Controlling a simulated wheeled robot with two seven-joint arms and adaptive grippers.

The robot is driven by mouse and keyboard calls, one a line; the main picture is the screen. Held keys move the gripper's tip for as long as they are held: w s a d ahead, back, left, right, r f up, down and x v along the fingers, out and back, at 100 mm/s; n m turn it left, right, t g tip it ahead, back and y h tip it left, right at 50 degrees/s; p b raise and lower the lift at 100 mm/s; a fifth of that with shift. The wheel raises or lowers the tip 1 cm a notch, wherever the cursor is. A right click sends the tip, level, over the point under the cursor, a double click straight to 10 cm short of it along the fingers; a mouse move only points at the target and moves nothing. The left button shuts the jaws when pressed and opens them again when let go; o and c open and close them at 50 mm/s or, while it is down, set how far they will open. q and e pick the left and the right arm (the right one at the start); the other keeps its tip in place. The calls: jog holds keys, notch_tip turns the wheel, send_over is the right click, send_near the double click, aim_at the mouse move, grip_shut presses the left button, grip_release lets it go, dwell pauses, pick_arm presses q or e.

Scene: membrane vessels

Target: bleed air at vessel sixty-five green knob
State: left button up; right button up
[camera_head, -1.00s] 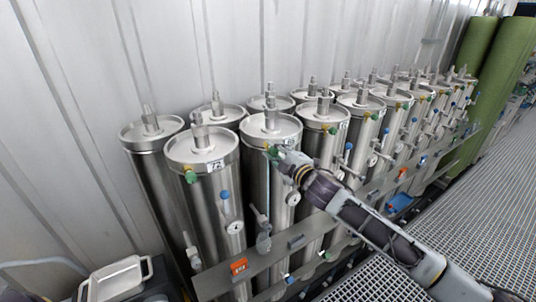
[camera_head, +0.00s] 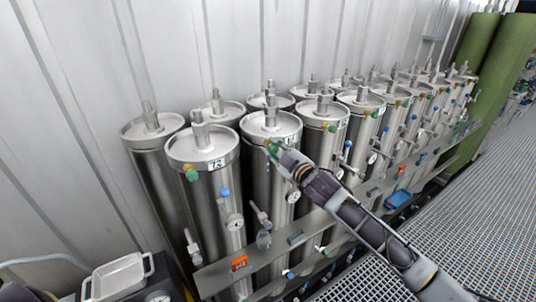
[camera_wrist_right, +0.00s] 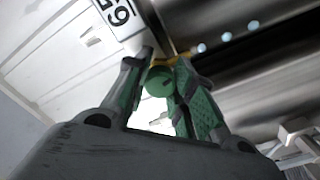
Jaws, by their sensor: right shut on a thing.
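The vessel labelled 65 is a steel cylinder (camera_head: 258,182), the second in the front row. Its label (camera_wrist_right: 117,14) shows upside down in the right wrist view. The green knob (camera_wrist_right: 160,84) sits on a yellow fitting (camera_wrist_right: 172,60) at the vessel's upper side. My right gripper (camera_wrist_right: 161,66) is shut on the green knob, one finger on each side of it. In the head view my right gripper (camera_head: 273,149) is at the vessel's upper rim and hides most of the knob. My left gripper is not in view.
A neighbouring vessel (camera_head: 205,190) with its own green knob (camera_head: 191,175) stands to the left. More vessels run in rows to the back right. A rail with an orange block (camera_head: 239,263) crosses in front. Grating (camera_head: 490,190) lies at right.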

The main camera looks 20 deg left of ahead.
jog(key=shift+f, duration=0.1)
jog(key=m, duration=0.4)
jog(key=o, duration=1.1)
jog(key=shift+c, duration=0.2)
jog(key=shift+d, duration=0.1)
